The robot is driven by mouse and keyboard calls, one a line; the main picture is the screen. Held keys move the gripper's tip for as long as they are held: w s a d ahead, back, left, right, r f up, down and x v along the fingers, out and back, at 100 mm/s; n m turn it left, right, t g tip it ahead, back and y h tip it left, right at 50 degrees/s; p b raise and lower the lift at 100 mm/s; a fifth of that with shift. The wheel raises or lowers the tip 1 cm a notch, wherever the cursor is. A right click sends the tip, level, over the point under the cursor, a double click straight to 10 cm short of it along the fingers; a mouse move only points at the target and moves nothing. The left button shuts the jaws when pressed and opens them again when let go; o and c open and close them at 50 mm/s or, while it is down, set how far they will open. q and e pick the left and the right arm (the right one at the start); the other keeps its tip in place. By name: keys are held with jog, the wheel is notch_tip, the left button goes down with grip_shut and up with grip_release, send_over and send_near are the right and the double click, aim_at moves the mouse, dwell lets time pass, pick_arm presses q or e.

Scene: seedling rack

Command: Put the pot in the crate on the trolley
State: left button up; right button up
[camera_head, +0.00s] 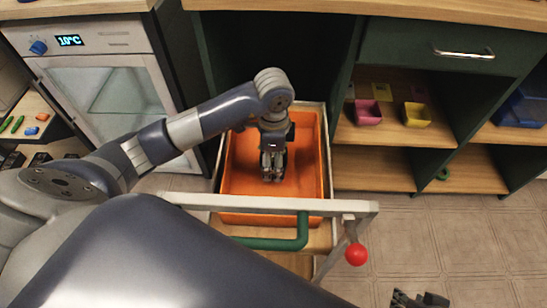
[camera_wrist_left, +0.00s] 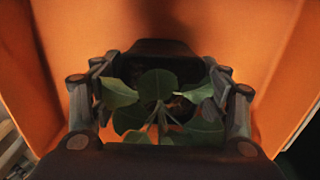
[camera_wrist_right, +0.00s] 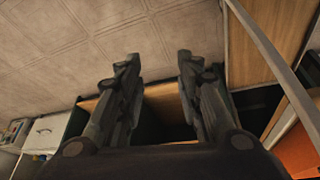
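The orange crate (camera_head: 243,150) sits on the trolley in the head view. My left gripper (camera_head: 272,170) reaches down into it. In the left wrist view a green leafy plant (camera_wrist_left: 160,85) stands between my left fingers (camera_wrist_left: 163,100). The pot under the leaves is dark and mostly hidden, and I cannot tell whether the fingers press on it or whether it rests on the crate floor. Orange crate walls (camera_wrist_left: 270,40) surround it. My right gripper (camera_head: 420,300) is at the bottom right of the head view. It is open and empty in the right wrist view (camera_wrist_right: 156,75).
The trolley has a pale frame, a green handle (camera_head: 270,243) and a red knob (camera_head: 356,254). Shelves behind hold a pink pot (camera_head: 368,113) and a yellow pot (camera_head: 416,115). A cooler (camera_head: 110,85) stands left. The tiled floor at right (camera_head: 450,235) is clear.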

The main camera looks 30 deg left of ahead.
aim_at(273, 155)
pick_arm(q)
jog(key=shift+r, duration=0.15)
pick_arm(e)
jog(key=shift+s, duration=0.1)
pick_arm(q)
notch_tip(273, 155, up, 8)
jog(key=p, duration=0.2)
jog(key=shift+r+p, duration=0.15)
jog(key=shift+p, duration=0.2)
notch_tip(273, 155, up, 4)
jog(key=shift+f+p, duration=0.15)
jog(key=shift+p, duration=0.55)
pick_arm(e)
jog(key=shift+g, duration=0.5)
notch_tip(273, 155, down, 5)
